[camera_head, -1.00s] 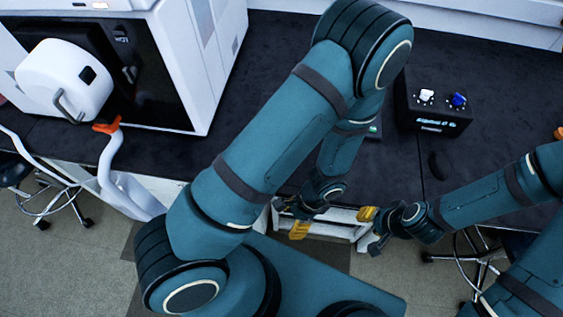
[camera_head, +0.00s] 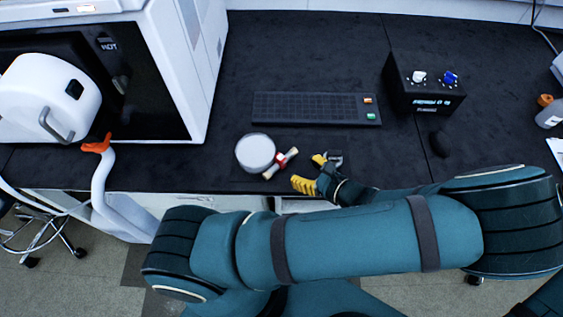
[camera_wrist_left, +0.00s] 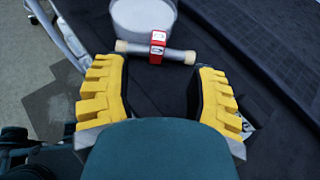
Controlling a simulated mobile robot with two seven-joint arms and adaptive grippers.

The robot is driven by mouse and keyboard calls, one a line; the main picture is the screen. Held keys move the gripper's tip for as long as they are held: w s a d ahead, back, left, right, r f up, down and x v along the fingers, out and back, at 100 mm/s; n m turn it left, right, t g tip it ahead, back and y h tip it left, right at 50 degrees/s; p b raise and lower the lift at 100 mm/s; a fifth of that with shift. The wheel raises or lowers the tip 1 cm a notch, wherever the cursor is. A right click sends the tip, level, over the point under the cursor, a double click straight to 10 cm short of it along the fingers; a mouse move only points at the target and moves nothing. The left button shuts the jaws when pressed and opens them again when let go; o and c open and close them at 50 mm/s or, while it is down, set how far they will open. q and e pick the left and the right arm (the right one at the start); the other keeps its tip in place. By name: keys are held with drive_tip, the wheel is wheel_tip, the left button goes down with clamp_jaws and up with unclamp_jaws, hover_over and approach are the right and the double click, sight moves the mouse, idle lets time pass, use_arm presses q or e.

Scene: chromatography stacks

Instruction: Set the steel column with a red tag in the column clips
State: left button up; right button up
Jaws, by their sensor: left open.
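The steel column (camera_head: 290,157) is a short rod with pale end caps and a red tag (camera_head: 280,160). It lies beside a round white-topped object near the bench's front edge. In the left wrist view the column (camera_wrist_left: 176,54) lies crosswise just beyond the fingertips, its red tag (camera_wrist_left: 158,46) near the middle. My left gripper (camera_head: 310,173) is open, its yellow fingers just right of the column; it also shows in the left wrist view (camera_wrist_left: 157,73) with nothing between the fingers. A small grey piece (camera_head: 336,157) behind the fingers may be the column clips; I cannot tell. My right gripper is out of view.
The round white-topped object (camera_head: 256,151) stands left of the column. A dark keyboard-like panel (camera_head: 312,108) lies behind. A black box with knobs (camera_head: 424,86) and a dark mouse-like object (camera_head: 440,144) are to the right. A large white instrument (camera_head: 175,60) fills the left.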

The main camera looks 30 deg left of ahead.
sight(282, 159)
use_arm(q)
drive_tip(key=x, duration=0.5)
drive_tip(key=shift+a+f+b, duration=0.1)
drive_tip(key=shift+f+b, duration=0.05)
drive_tip(key=shift+b, duration=0.2)
drive_tip(key=b+x, duration=0.1)
drive_tip(key=x, duration=0.4)
clamp_jaws()
